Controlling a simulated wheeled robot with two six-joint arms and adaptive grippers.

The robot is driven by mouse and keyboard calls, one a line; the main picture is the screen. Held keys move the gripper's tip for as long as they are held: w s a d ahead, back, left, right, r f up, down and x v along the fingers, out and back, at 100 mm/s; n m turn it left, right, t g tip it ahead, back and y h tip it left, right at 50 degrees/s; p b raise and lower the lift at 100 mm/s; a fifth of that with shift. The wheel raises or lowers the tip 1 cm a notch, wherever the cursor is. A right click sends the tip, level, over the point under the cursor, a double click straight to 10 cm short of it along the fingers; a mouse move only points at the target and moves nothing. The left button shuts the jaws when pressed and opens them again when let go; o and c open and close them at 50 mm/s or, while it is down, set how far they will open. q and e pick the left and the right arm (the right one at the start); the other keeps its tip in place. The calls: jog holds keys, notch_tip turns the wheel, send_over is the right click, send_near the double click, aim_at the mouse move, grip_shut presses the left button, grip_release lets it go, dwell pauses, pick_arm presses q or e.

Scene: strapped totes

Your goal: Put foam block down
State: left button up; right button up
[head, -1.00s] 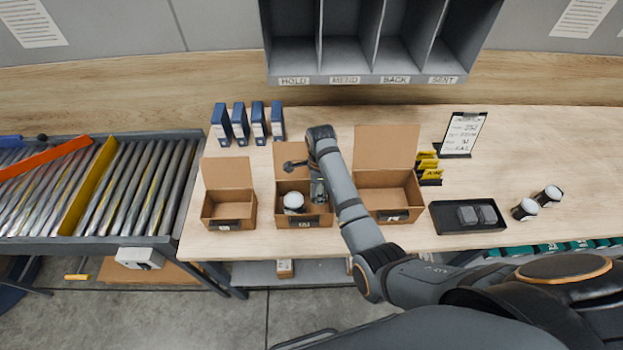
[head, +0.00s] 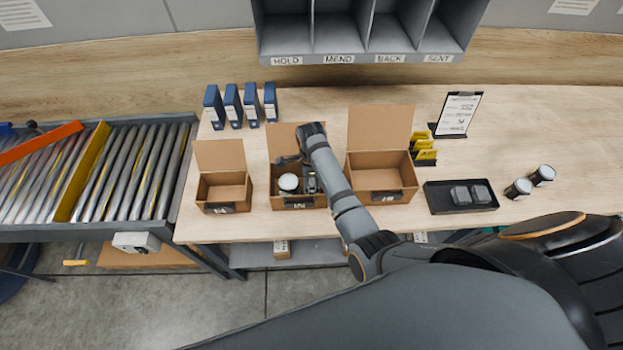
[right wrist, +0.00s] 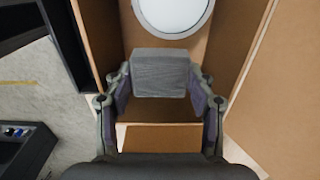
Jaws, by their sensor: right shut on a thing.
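My right gripper (right wrist: 161,95) is shut on a grey foam block (right wrist: 160,73) in the right wrist view. The block sits between the two fingers, over the inside of the middle cardboard box (right wrist: 112,30). In the head view the middle box (head: 283,203) stands on the table, and my right gripper (head: 310,184) reaches down into its right side. A white-topped round item (head: 288,182) is in the box at the left; its white top (right wrist: 172,12) shows beyond the block in the wrist view. Whether the block touches the box floor I cannot tell. My left gripper is not in view.
An open empty box (head: 223,192) stands to the left and a larger one (head: 381,180) to the right. A black tray (head: 461,208) holds two grey blocks. Blue binders (head: 233,106) stand behind.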

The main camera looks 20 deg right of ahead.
jog(key=shift+w+d+f, duration=0.1)
jog(key=shift+w+f, duration=0.05)
jog(key=shift+f, duration=0.1)
jog(key=shift+w+d+f, duration=0.15)
jog(key=shift+f, duration=0.05)
jog(key=o, duration=0.7)
jog(key=shift+r, duration=0.35)
notch_tip(320, 180, up, 9)
jog(key=b, duration=0.2)
jog(key=shift+b, duration=0.4)
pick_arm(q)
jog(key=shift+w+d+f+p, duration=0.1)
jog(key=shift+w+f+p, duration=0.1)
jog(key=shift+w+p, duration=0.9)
pick_arm(e)
notch_tip(320, 180, up, 4)
jog(key=shift+f, duration=0.15)
